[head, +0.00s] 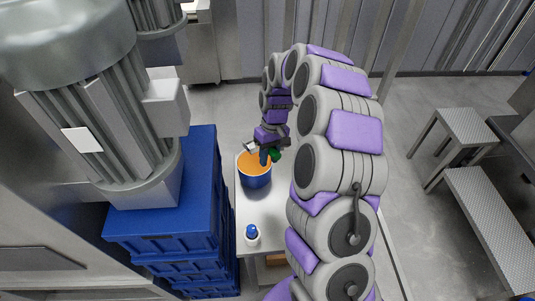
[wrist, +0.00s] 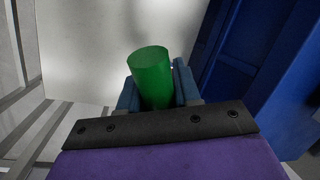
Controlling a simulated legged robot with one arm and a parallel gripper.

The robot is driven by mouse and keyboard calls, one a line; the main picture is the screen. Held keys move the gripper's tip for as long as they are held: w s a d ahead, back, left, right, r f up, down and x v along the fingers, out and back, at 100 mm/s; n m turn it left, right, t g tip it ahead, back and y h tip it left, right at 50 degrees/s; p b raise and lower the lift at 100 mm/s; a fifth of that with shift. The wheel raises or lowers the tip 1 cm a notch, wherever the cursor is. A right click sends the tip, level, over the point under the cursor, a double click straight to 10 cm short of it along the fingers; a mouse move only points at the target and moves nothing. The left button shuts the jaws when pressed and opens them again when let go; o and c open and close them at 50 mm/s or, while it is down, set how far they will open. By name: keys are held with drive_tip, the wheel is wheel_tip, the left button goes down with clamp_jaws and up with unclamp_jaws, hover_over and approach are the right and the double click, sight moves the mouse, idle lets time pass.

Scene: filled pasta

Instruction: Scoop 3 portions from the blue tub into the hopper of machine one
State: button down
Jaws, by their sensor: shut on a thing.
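The blue tub (head: 256,181) stands on a white table and holds an orange filling. My gripper (head: 266,155) is over the tub's far right rim. It is shut on a green handle (head: 275,154), which shows as a green cylinder (wrist: 152,78) between the blue fingers (wrist: 157,92) in the wrist view. A small pale metal piece (head: 250,146), perhaps the scoop's bowl, shows at the tub's far rim. I cannot tell whether it holds any filling. No hopper can be made out for certain.
Stacked blue crates (head: 165,225) stand left of the table (head: 268,210). A white bottle with a blue cap (head: 252,235) stands on its near part. A large grey machine (head: 105,100) fills the upper left. Metal steps (head: 470,130) are at the right, with clear floor between.

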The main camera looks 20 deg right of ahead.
wheel_tip(320, 180, down, 9)
drive_tip(key=b, duration=0.1)
drive_tip(key=shift+a+f+b, duration=0.15)
drive_tip(key=shift+a+b, duration=0.25)
drive_tip(key=shift+a, duration=0.05)
idle(0.4)
drive_tip(key=shift+d, duration=0.25)
drive_tip(key=shift+a, duration=0.15)
idle(0.4)
wheel_tip(320, 180, up, 9)
drive_tip(key=p, duration=0.2)
idle(0.8)
drive_tip(key=shift+s+f, duration=0.1)
idle(0.4)
